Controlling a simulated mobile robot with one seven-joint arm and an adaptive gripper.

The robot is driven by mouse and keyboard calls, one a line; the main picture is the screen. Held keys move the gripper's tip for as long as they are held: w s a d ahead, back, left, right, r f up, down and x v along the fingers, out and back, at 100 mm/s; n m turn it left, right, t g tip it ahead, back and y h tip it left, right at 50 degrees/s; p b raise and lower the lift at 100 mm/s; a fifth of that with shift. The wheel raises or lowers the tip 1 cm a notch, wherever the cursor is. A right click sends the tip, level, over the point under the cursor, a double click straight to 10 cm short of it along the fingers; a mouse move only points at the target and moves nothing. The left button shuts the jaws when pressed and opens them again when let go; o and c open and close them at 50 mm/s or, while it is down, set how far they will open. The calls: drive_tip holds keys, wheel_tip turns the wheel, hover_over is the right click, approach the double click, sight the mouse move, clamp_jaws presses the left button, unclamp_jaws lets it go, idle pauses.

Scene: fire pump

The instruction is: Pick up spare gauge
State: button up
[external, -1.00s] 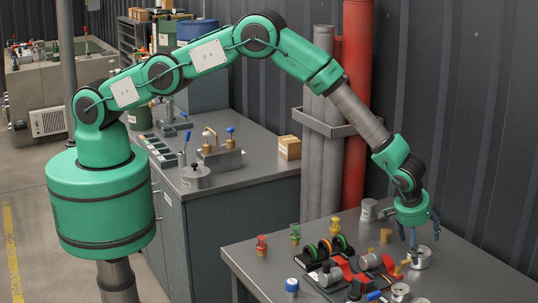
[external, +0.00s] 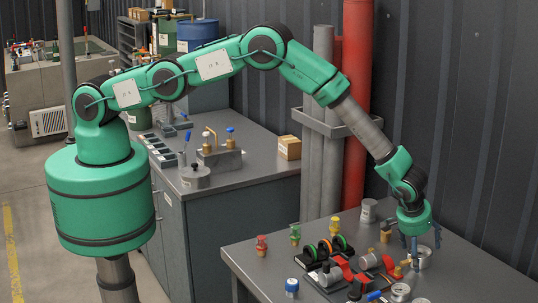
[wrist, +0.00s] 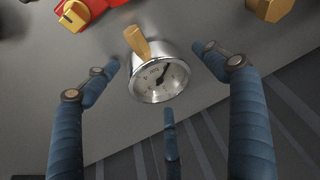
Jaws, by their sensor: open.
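A round silver gauge with a white dial and a brass stem (wrist: 157,82) lies on the grey table, dial facing up in the wrist view. It also shows in the external view (external: 425,258), partly hidden by my fingers. My gripper (external: 419,250) is open and low over the gauge. In the wrist view its blue fingers (wrist: 160,75) are spread around the gauge, one on each side and one below it in the picture. Gaps show between the fingertips and the gauge; nothing is held.
A red-handled part with brass (wrist: 85,12) lies close to the gauge. Black rings with coloured bands (external: 325,249) and a blue-capped part (external: 292,287) stand to the left. The table's right side (external: 480,265) is clear.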

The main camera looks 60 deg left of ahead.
sight(420, 251)
drive_tip(key=c, duration=1.3)
drive_tip(key=shift+c, duration=0.2)
drive_tip(key=shift+r, duration=0.1)
wheel_tip(420, 251, up, 10)
drive_tip(key=b, duration=0.1)
drive_tip(key=shift+b, duration=0.35)
